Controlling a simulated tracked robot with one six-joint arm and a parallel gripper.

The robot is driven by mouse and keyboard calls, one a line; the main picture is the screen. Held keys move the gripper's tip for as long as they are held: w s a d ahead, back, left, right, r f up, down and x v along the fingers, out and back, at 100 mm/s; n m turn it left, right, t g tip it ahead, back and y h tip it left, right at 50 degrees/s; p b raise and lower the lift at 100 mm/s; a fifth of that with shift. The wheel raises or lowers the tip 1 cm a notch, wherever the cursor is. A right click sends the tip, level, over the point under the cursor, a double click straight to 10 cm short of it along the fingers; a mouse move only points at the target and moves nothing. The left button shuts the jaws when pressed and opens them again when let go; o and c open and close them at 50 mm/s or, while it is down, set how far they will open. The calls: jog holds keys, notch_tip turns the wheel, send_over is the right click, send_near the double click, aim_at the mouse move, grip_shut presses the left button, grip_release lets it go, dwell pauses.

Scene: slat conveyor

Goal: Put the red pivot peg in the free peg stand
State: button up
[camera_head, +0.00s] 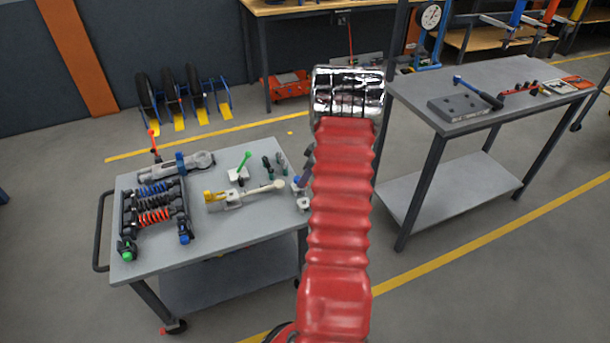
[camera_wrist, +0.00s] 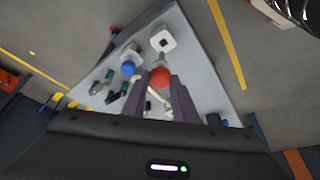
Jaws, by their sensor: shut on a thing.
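In the wrist view my gripper (camera_wrist: 160,88) is shut on the red pivot peg, whose round red head (camera_wrist: 160,76) shows between the fingertips. The free peg stand (camera_wrist: 163,40), a white square block with a dark square hole, lies beyond the fingertips, near the cart's corner. In the head view a white block (camera_head: 303,205) at the cart's right edge looks like this stand. There my gripper (camera_head: 306,166) is mostly hidden behind my red arm.
A blue-headed peg (camera_wrist: 128,68) stands in another white stand, close left of my gripper in the wrist view. The grey cart (camera_head: 250,228) also holds a green-topped peg (camera_head: 244,161), several coil-spring shocks (camera_head: 154,202) and a pale metal arm (camera_head: 255,193). Another table (camera_head: 470,85) stands at right.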

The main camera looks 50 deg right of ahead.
jog(key=shift+f, duration=3.65)
jog(key=o, duration=1.1)
jog(key=v, duration=1.3)
jog(key=shift+s+d+r, duration=0.1)
jog(key=shift+s+r, duration=0.05)
jog(key=shift+r, duration=0.15)
